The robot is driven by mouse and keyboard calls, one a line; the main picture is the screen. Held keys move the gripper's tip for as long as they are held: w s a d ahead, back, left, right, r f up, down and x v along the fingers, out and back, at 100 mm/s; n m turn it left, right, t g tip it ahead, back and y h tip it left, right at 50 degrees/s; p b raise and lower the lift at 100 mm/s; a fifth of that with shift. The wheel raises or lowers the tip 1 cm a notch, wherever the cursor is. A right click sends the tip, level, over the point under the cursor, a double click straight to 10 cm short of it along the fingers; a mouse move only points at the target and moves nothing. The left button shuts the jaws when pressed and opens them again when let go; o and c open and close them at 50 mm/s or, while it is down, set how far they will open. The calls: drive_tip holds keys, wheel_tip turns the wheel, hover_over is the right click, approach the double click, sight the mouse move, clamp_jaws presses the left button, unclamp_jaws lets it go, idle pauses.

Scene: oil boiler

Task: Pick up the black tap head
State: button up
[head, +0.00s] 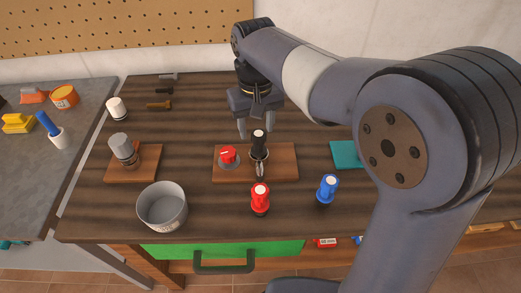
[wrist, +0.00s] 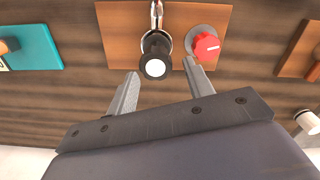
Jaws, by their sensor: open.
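The black tap head (head: 258,140) stands upright on a metal tap body (head: 260,164), fixed to a wooden board (head: 284,160) in the middle of the bench. It has a white disc on top. In the wrist view the tap head (wrist: 156,62) shows from above, just beyond the fingertips and roughly between them. My gripper (head: 257,130) is open and empty, behind the tap head in the head view. Its two fingers also show in the wrist view (wrist: 163,66), apart from each other. I cannot tell whether the fingers touch the tap head.
A red knob (head: 228,154) sits left of the tap, close to one fingertip in the wrist view (wrist: 206,46). A red tap head (head: 260,196) and a blue one (head: 327,187) stand in front. A metal bowl (head: 162,207) and another board (head: 133,172) are left.

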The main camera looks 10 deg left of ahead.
sight(259, 147)
drive_tip(key=f, duration=0.5)
drive_tip(key=shift+s+d+f, duration=0.1)
drive_tip(key=shift+s+d, duration=0.15)
drive_tip(key=shift+d, duration=0.05)
clamp_jaws()
